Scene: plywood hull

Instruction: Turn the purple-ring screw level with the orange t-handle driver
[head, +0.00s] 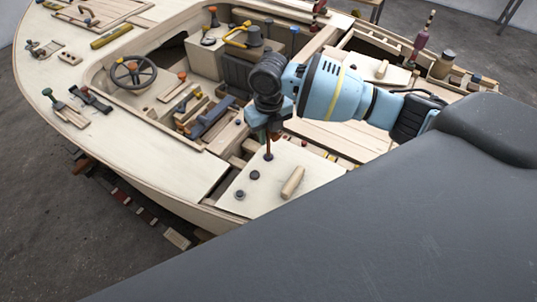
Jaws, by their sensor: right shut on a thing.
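My right gripper (265,122) is over the pale hatch panel at the near side of the hull, pointing down. It is shut on the orange t-handle driver (268,146), whose handle is mostly hidden by the gripper. The thin shaft points down, with its tip at or just above a dark round screw head (268,156); I cannot tell if they touch. Two other dark screw heads, one in the middle (255,175) and one nearer (240,195), stand on the same panel. No purple ring can be made out at this size. My left gripper is not in view.
A wooden peg-like handle (292,182) lies on the panel (262,200) right of the screws. Left are a steering wheel (133,71) and several loose tools. My dark grey body hides the lower right.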

